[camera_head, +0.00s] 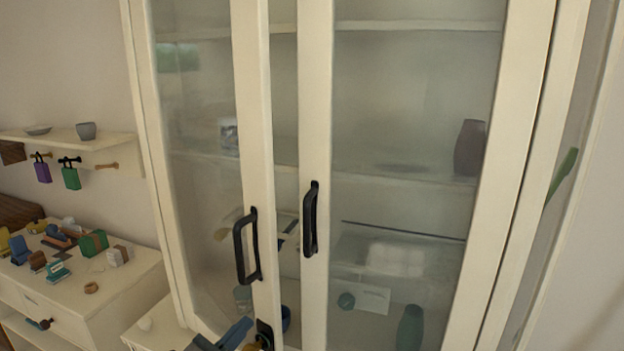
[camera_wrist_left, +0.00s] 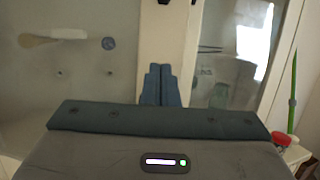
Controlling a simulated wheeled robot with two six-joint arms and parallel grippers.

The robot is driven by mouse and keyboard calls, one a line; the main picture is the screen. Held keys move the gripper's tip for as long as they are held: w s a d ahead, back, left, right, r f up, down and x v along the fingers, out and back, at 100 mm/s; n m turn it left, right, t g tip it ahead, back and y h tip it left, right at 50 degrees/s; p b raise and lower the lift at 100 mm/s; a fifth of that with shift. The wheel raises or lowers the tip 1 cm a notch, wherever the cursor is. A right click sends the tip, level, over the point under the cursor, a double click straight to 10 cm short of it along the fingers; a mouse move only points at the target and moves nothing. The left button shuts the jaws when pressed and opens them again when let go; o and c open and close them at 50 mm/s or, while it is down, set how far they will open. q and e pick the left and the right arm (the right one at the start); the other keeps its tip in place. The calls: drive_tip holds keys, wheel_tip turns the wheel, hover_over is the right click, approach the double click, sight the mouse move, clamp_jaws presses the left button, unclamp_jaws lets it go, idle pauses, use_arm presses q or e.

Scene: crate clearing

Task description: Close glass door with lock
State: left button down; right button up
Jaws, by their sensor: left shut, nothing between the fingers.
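A tall cream cabinet has two glass doors. The left door (camera_head: 251,120) stands ajar, with a gap between its inner frame and the right door (camera_head: 316,120). A black handle (camera_head: 242,246) is on the left door and another black handle (camera_head: 311,219) is on the right door. A small black piece (camera_head: 265,332), perhaps the lock, sits low on the left door's frame. My left gripper (camera_head: 243,328) is low in front of the left door, beside that piece. In the left wrist view its blue fingers (camera_wrist_left: 161,84) are together and empty, facing a cream door frame (camera_wrist_left: 172,40). Contact cannot be told.
Behind the glass are shelves with a dark vase (camera_head: 470,148) and a teal vase (camera_head: 410,328). Free wall is at the far right.

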sight(267, 310)
idle(0.4)
use_arm(q)
drive_tip(key=shift+w+d, duration=0.5)
drive_tip(key=shift+w, duration=0.2)
drive_tip(key=shift+w+d, duration=0.5)
drive_tip(key=shift+w, duration=0.2)
drive_tip(key=shift+w+d+b, duration=0.2)
drive_tip(key=shift+w+d, duration=0.4)
drive_tip(key=shift+w, duration=0.25)
drive_tip(key=shift+w+d+b, duration=0.2)
drive_tip(key=shift+w+d, duration=0.4)
drive_tip(key=shift+w, duration=0.2)
drive_tip(key=shift+w, duration=0.1)
drive_tip(key=shift+s+a, duration=0.3)
drive_tip(key=shift+s, duration=0.6)
drive_tip(key=shift+s+a, duration=0.25)
drive_tip(key=shift+s, duration=0.65)
